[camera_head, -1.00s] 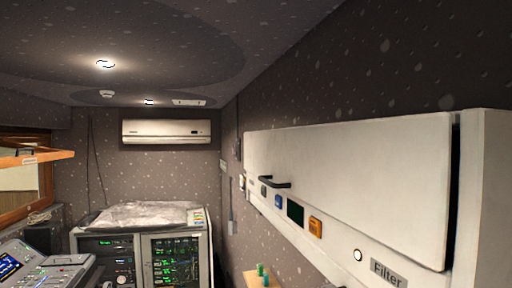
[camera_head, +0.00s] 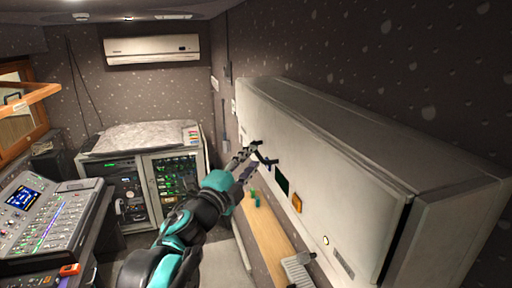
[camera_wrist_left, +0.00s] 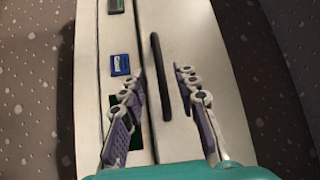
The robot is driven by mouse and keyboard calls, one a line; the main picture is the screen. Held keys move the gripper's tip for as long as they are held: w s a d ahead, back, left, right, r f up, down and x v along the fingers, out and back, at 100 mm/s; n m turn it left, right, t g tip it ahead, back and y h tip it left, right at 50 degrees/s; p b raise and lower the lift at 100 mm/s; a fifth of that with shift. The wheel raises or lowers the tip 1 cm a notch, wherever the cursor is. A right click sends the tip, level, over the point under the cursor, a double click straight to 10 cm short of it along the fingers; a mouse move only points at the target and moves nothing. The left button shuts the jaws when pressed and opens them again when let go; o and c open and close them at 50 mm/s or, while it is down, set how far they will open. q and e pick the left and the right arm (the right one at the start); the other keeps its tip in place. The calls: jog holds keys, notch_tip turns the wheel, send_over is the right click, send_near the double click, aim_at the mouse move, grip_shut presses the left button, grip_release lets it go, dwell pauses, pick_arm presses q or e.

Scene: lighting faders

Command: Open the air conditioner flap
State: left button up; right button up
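A long white air conditioner unit (camera_head: 445,215) hangs on the right wall. Its front flap (camera_head: 350,165) lies flat against the casing and looks closed. The flap's black bar handle (camera_head: 263,155) is near its far end, and the handle also shows in the left wrist view (camera_wrist_left: 160,77). My left gripper (camera_head: 247,160) is at the handle. In the left wrist view its purple-grey fingers (camera_wrist_left: 165,98) are spread, one on each side of the handle, with gaps to it. Whether the handle is deep between the fingertips is unclear. My right gripper is out of view.
Below the flap are a dark screen (camera_head: 282,180), an orange button (camera_head: 297,203) and a blue button (camera_wrist_left: 120,65). A wooden shelf (camera_head: 262,235) runs beneath. A mixing console (camera_head: 50,215) stands left, and an equipment rack (camera_head: 170,175) at the back. Another white wall unit (camera_head: 152,49) hangs behind.

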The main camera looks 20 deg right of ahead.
aim_at(256, 152)
pick_arm(q)
jog(key=x, duration=0.4)
jog(key=shift+p, duration=0.35)
grip_shut()
jog(key=shift+w, duration=0.15)
